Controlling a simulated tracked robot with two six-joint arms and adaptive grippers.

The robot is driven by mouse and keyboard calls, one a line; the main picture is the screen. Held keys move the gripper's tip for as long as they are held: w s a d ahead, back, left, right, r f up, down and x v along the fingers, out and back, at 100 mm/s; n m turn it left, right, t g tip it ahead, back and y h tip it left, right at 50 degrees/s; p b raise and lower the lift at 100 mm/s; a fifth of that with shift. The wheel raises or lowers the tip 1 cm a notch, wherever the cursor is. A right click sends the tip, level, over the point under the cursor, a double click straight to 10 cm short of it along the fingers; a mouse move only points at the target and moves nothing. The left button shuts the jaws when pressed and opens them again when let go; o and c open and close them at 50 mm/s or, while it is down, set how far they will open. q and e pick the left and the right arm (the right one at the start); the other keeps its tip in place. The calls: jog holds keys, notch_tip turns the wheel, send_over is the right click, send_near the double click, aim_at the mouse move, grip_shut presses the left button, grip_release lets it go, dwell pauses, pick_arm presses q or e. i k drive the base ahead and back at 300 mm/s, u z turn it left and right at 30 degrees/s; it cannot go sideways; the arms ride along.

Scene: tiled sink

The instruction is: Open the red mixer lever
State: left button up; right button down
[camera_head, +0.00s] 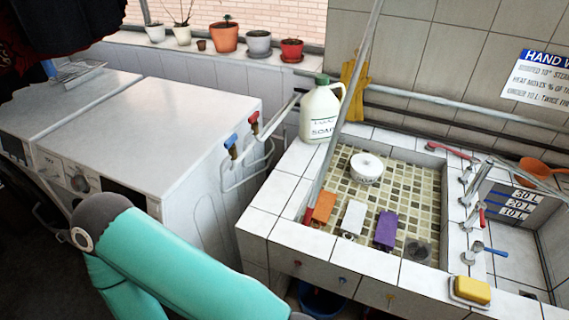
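A small red lever (481,218) sits on a chrome fitting on the tiled right rim of the sink (290,238). A blue lever (495,251) sits on a similar fitting nearer the front of that rim. Another red handle (254,119) and a blue handle (231,141) are on valves between the white machines and the sink. I cannot tell which red handle is the mixer lever, nor its exact setting. A teal link of my arm crosses the lower left. Neither gripper is in view.
A soap jug (321,112) stands on the sink's back-left corner. Orange, white and purple blocks (386,229) line the basin's front; a white round container (366,168) stands inside. A slanted pole (345,100) crosses the view. A yellow sponge (472,290) lies at front right.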

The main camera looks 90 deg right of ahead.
aim_at(480, 206)
jog(key=z, duration=0.25)
jog(key=i, duration=0.2)
jog(key=z, duration=2.75)
